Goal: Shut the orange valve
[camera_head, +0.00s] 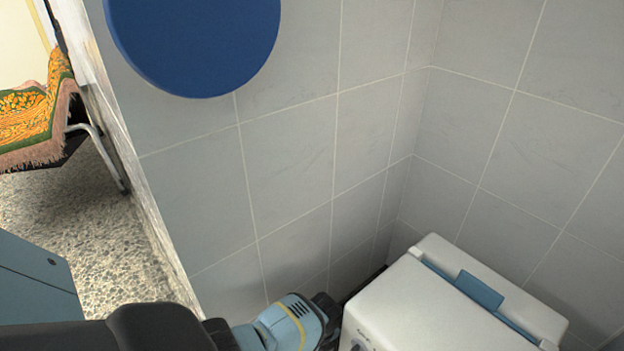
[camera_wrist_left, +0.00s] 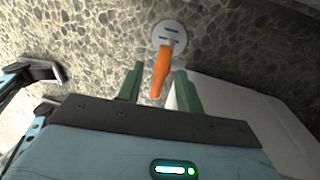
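The orange valve (camera_wrist_left: 161,68) shows in the left wrist view as a lever on a round pale plate (camera_wrist_left: 170,34). My left gripper (camera_wrist_left: 159,72) has its two green fingers apart, one on each side of the lever. The lever's free end lies between the fingers, and I cannot tell whether either finger touches it. In the head view my left arm comes in along the bottom; its wrist (camera_head: 290,325) is beside the white box, and its fingers and the valve are hidden there. My right gripper is not clearly seen in either view.
A white box (camera_head: 430,310) with a blue handle stands in the tiled corner, close to my left wrist. A blue disc (camera_head: 195,40) is at the top. A blue cabinet (camera_head: 35,285) is at lower left. Speckled floor (camera_head: 80,225) is open beyond the wall edge.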

